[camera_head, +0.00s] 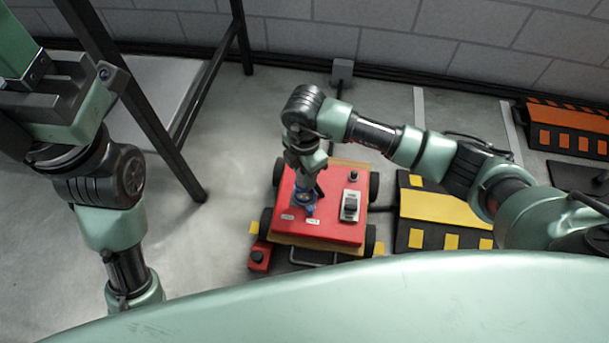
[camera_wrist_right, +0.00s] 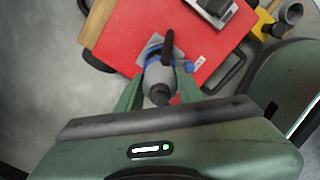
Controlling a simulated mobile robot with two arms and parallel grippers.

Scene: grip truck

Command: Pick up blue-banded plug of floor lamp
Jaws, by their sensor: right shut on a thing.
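My right gripper (camera_head: 305,182) reaches down over a red wheeled cart (camera_head: 335,227). In the right wrist view, my right gripper (camera_wrist_right: 160,88) has its two green fingers on either side of a grey plug with a blue band (camera_wrist_right: 157,68) and is shut on it. The plug also shows in the head view as a small blue and grey piece (camera_head: 304,200), partly covered by the gripper. It is at the cart's red top; whether it touches the top is unclear. My left gripper (camera_head: 30,65) is partly in view at the upper left, its fingertips cut off.
A grey switch box (camera_head: 350,206) sits on the cart's right side. A yellow and black ramp (camera_head: 440,210) lies right of the cart, and an orange one (camera_head: 570,125) farther right. A black-framed table (camera_head: 160,85) stands left. Floor between table and cart is clear.

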